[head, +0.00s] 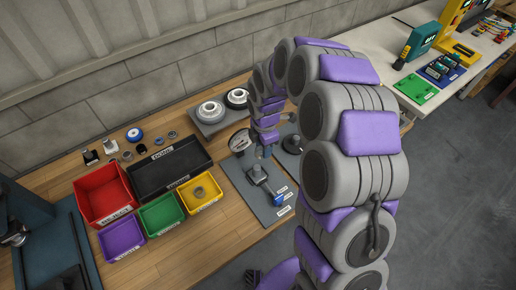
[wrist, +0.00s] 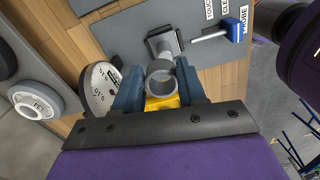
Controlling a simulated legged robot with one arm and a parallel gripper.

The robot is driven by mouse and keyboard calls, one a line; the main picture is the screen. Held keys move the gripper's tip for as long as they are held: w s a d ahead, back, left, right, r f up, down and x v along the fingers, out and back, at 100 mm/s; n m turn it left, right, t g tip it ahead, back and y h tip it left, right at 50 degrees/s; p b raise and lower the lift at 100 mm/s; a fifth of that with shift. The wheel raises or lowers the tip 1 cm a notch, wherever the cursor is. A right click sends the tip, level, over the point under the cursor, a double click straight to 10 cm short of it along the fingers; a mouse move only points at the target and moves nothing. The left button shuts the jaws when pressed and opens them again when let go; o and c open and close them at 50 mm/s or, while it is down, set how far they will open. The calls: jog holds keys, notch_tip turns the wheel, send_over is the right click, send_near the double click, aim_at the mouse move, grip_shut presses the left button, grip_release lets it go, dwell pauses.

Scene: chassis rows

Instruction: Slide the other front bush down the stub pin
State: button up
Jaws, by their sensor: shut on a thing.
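My gripper (wrist: 158,88) is shut on a grey ring-shaped bush (wrist: 160,80), held between its two blue fingers with the bore showing. In the wrist view the stub pin (wrist: 163,42) on its dark square base stands on a grey plate (wrist: 212,55), just beyond the bush. I cannot tell whether the bush touches the pin or is around its top. In the head view my gripper (head: 264,152) is over the grey plate (head: 243,188), close above the dark pin fitting (head: 257,173). The bush is not clear there.
A blue-handled tool (head: 278,199) lies on the plate beside the pin. A round dial gauge (wrist: 100,85) is close to the fingers. Red (head: 102,193), green (head: 161,215), purple (head: 121,238) and yellow (head: 200,194) bins and a black tray (head: 168,165) stand left. A ring lies in the yellow bin.

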aim_at(259, 158)
jog(key=n, duration=0.3)
jog(key=shift+s+a+f, duration=0.3)
jog(key=shift+s+a, duration=0.05)
jog(key=shift+a+f+n, duration=0.2)
jog(key=shift+f+n, duration=0.05)
jog(key=shift+n, duration=0.05)
jog(key=shift+a+f+b, duration=0.3)
jog(key=shift+f+b, duration=0.2)
jog(key=shift+f, duration=0.15)
jog(key=shift+f+b, duration=0.45)
jog(key=shift+f, duration=0.4)
jog(key=shift+d+f+b, duration=0.3)
jog(key=shift+f+b, duration=0.05)
jog(key=shift+f, duration=0.3)
jog(key=shift+a, duration=0.25)
jog(key=shift+d+p, duration=0.15)
jog(key=shift+p, duration=0.2)
jog(key=shift+f+p, duration=0.5)
jog(key=shift+f, duration=0.65)
